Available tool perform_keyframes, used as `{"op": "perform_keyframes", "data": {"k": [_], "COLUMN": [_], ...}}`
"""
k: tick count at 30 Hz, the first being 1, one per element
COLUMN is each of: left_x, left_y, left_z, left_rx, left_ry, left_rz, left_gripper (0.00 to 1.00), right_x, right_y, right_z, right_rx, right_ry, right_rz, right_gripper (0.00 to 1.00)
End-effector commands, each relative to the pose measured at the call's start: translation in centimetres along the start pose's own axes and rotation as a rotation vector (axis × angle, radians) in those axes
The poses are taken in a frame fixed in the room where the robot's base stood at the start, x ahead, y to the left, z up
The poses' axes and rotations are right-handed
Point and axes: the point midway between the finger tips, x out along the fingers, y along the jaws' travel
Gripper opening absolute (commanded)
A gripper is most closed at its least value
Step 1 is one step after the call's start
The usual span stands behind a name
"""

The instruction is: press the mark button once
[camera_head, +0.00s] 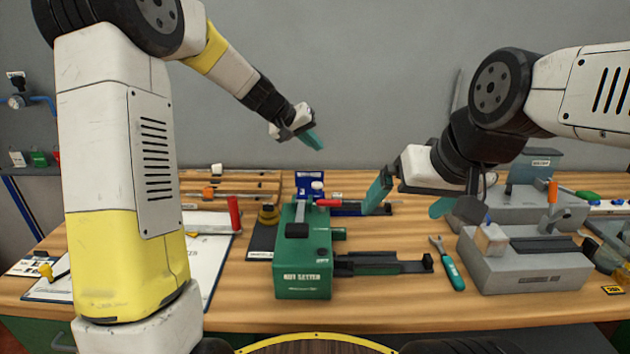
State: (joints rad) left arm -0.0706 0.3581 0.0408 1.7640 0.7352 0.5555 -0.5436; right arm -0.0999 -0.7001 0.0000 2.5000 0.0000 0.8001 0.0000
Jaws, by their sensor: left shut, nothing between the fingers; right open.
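A green box-shaped machine (303,265) with a white label stands on the bench in the middle. A small dark round spot, perhaps a button, shows on its front, and a dark block sits on its top. Behind it is a blue device (308,183) with a white round top (317,186). I cannot tell which part is the mark button. My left gripper (315,140) is shut and empty, above and behind the green machine, touching nothing. My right gripper (411,200) is open and empty, with teal fingers apart, to the right of the green machine.
A dark rail (380,263) sticks out right of the green machine. A teal-handled wrench (449,266) lies beside a grey machine (525,262) on the right. A red-handled tool (234,214) and a white sheet (205,262) are on the left. Bare wood lies along the front.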

Motion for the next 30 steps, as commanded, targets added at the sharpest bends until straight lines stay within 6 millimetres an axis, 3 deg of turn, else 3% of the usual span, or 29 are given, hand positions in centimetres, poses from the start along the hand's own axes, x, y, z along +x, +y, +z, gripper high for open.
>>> {"op": "perform_keyframes", "data": {"k": [5, 19, 30], "left_x": [0.6, 5.0, 6.1], "left_y": [-0.5, -3.7, -4.5], "left_z": [0.5, 3.7, 4.5], "left_rx": [-0.002, -0.003, -0.001], "left_ry": [-0.002, -0.003, -0.001], "left_rz": [0.000, 0.000, 0.000], "left_gripper": [0.00, 0.00, 0.00], "right_x": [0.0, 0.0, 0.0], "right_y": [0.0, 0.0, 0.0], "right_z": [0.0, 0.0, 0.0], "right_rx": [0.000, 0.000, 0.000], "right_ry": [0.000, 0.000, 0.000], "right_rz": [0.000, 0.000, 0.000], "right_gripper": [1.00, 1.00, 1.00]}}
